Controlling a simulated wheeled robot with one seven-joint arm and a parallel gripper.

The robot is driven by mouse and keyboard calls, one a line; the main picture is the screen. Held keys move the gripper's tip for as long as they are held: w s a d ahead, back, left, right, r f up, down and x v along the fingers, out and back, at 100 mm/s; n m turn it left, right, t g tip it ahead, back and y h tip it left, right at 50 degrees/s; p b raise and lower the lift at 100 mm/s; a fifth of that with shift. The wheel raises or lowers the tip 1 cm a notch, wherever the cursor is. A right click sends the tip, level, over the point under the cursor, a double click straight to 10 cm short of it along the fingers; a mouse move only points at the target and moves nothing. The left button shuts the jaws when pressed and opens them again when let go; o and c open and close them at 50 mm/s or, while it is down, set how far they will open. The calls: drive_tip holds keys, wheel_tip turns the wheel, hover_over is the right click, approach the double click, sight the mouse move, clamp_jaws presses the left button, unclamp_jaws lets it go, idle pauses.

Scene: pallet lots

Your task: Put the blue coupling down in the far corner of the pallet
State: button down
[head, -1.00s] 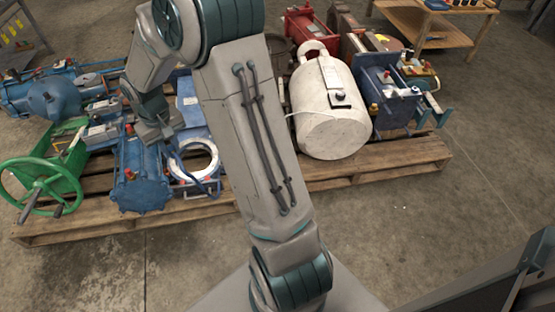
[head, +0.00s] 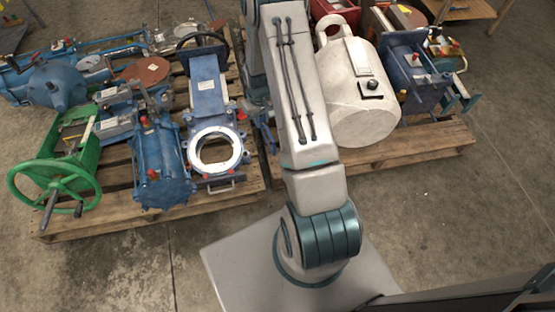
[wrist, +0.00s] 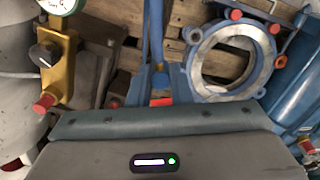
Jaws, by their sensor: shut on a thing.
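My gripper (wrist: 160,125) shows in the wrist view as a broad grey and teal body along the bottom; its fingertips are hidden. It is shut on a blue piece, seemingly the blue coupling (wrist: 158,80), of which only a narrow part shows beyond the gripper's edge. In the head view my arm hides the gripper, and a little blue shows beside the arm. The left pallet (head: 110,222) is loaded with blue and green machinery. The right pallet (head: 430,147) carries the white tank. Which pallet corner is free behind my arm cannot be told.
A blue gate valve with a bright ring (head: 215,152) lies left of my arm, beside a blue ribbed cylinder (head: 160,165). A green handwheel unit (head: 55,185) stands at far left. The white tank (head: 355,95) and a blue box unit (head: 412,70) stand right. Front floor is clear.

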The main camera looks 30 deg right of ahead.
drive_tip(key=shift+n, duration=0.3)
drive_tip(key=s+d+f+b, duration=0.1)
drive_tip(key=f, duration=0.6)
drive_tip(key=s+d+f+b, duration=0.1)
drive_tip(key=d+f, duration=0.1)
drive_tip(key=f, duration=0.4)
drive_tip(key=s+d+f+b, duration=0.1)
drive_tip(key=f, duration=0.6)
drive_tip(key=shift+d+f, duration=0.35)
wheel_tip(320, 180, down, 4)
drive_tip(key=shift+f+b, duration=0.15)
drive_tip(key=shift+b, duration=0.7)
drive_tip(key=c, duration=1.3)
unclamp_jaws()
